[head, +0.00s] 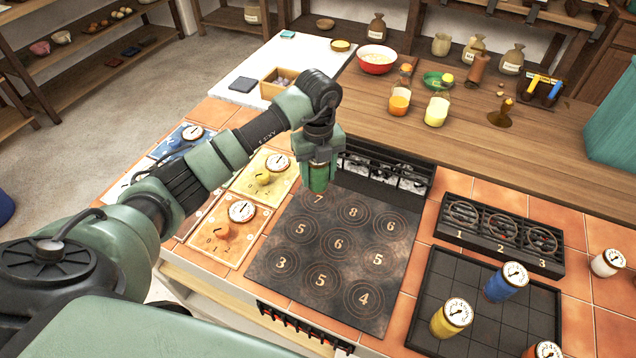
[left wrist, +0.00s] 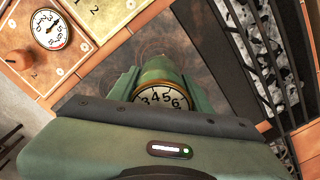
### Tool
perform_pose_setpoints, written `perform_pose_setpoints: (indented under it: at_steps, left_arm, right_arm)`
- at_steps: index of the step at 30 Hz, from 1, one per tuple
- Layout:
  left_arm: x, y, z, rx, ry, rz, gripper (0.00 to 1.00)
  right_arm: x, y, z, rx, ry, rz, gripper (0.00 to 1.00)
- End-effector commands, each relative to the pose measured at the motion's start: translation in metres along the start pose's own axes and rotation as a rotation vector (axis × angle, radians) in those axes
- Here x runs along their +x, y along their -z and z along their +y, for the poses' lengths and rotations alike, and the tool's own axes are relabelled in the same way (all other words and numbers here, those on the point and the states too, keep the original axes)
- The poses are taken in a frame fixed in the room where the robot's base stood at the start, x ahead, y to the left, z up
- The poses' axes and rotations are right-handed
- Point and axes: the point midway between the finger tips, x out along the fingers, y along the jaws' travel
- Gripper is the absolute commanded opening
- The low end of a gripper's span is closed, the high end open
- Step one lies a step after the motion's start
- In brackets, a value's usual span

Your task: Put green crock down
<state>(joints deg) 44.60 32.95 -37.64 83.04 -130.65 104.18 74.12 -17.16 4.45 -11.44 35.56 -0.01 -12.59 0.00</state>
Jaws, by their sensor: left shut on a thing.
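The green crock (head: 319,178) is in my left gripper (head: 320,160), over the back left of the dark numbered hob plate (head: 290,262), near the ring marked 7. I cannot tell whether its base touches the plate. In the left wrist view the crock (left wrist: 160,70) sits between the two fingers of my left gripper (left wrist: 158,88), and its white dial with numbers faces the camera. My right gripper is not in view.
A black slatted rack (head: 385,172) stands right behind the plate. Yellow (head: 262,178) and orange (head: 228,232) dial panels lie to the left. A dark tray at right holds blue (head: 506,282) and yellow (head: 451,318) crocks. Other visible rings on the plate are bare.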

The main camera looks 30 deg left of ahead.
Motion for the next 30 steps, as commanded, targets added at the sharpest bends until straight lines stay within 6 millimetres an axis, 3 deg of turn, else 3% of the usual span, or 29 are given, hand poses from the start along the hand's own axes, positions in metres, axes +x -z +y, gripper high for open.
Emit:
perform_pose_setpoints:
  at_steps: [10,23,24,26,30]
  left_arm:
    - [0.041,0.001,0.0,0.002,0.0,0.001,0.0]
    - [0.049,0.0,0.0,0.002,0.001,-0.002,0.0]
    - [0.049,0.0,0.0,0.002,0.0,-0.001,0.6]
    - [0.049,0.0,0.0,0.002,0.0,-0.001,0.7]
    - [0.049,0.0,0.0,0.002,0.0,-0.001,0.7]
  right_arm:
    - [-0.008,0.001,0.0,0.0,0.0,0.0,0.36]
    - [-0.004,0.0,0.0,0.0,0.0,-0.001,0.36]
    - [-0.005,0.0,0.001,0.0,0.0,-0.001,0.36]
    - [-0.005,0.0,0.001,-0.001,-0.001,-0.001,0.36]
    - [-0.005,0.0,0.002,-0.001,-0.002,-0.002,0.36]
